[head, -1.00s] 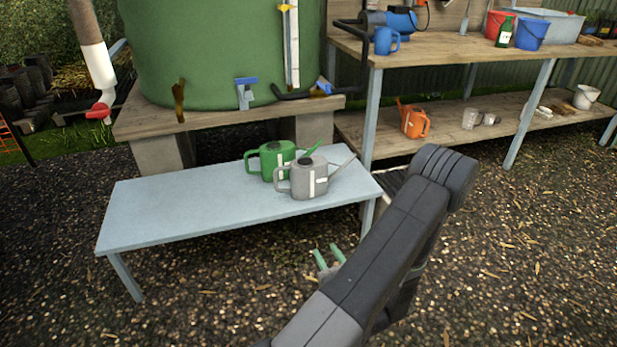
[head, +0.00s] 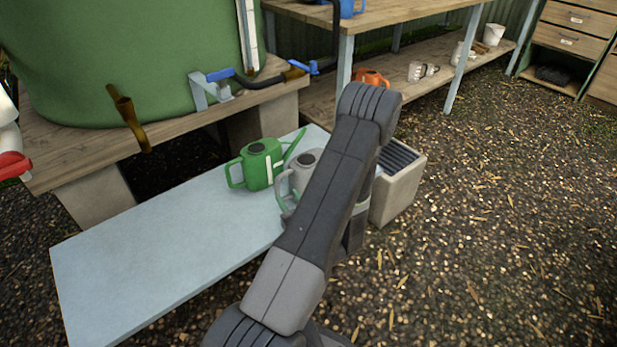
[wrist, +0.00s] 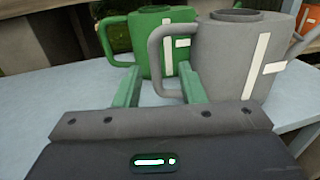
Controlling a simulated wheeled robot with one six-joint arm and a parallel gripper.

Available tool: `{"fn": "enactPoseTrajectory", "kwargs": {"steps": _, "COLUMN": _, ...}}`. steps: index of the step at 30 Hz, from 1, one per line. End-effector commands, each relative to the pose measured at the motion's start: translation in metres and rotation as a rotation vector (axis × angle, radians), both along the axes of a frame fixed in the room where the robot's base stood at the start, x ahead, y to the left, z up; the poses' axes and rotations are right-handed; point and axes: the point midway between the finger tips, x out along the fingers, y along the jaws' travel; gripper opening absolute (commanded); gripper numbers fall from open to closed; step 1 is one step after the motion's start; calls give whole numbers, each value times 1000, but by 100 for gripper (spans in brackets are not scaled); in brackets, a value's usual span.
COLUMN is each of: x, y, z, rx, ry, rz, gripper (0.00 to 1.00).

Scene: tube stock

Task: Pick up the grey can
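The grey can (head: 303,172) stands upright on the pale blue bench, partly hidden behind my arm in the head view. In the wrist view the grey can (wrist: 238,55) fills the upper right, its loop handle facing me and its white mark showing. My gripper (wrist: 160,84) is open, with two green fingers apart. The handle's outer bend appears between the fingers in the picture; I cannot tell whether they touch it. In the head view my gripper is mostly hidden behind my arm. A green can (head: 262,166) stands upright just left of the grey one.
The bench (head: 165,255) is bare to the left. A green tank (head: 130,60) on a wooden stand is behind it. A pale planter-like box (head: 400,185) stands right of my arm. An orange can (head: 370,77) sits on the back shelf. Open gravel lies at right.

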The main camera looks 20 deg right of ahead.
Motion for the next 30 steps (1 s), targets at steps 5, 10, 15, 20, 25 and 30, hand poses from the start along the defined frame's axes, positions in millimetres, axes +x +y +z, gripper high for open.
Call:
{"fn": "enactPoseTrajectory", "kwargs": {"steps": 5, "x": 18, "y": 3, "z": 0, "rx": -1, "ry": -1, "rz": 1, "gripper": 37}}
{"fn": "enactPoseTrajectory", "kwargs": {"steps": 10, "x": 28, "y": 7, "z": 0, "rx": -2, "ry": -2, "rz": 2, "gripper": 37}}
{"fn": "enactPoseTrajectory", "kwargs": {"steps": 15, "x": 51, "y": 17, "z": 3, "rx": -3, "ry": -3, "rz": 3, "gripper": 37}}
{"fn": "enactPoseTrajectory", "kwargs": {"steps": 20, "x": 68, "y": 18, "z": 4, "rx": -1, "ry": -2, "rz": 0, "gripper": 37}}
{"fn": "enactPoseTrajectory", "kwargs": {"steps": 25, "x": 70, "y": 19, "z": 5, "rx": 0, "ry": 0, "rz": -1, "gripper": 37}}
{"fn": "enactPoseTrajectory", "kwargs": {"steps": 30, "x": 70, "y": 18, "z": 5, "rx": 0, "ry": -1, "rz": -1, "gripper": 23}}
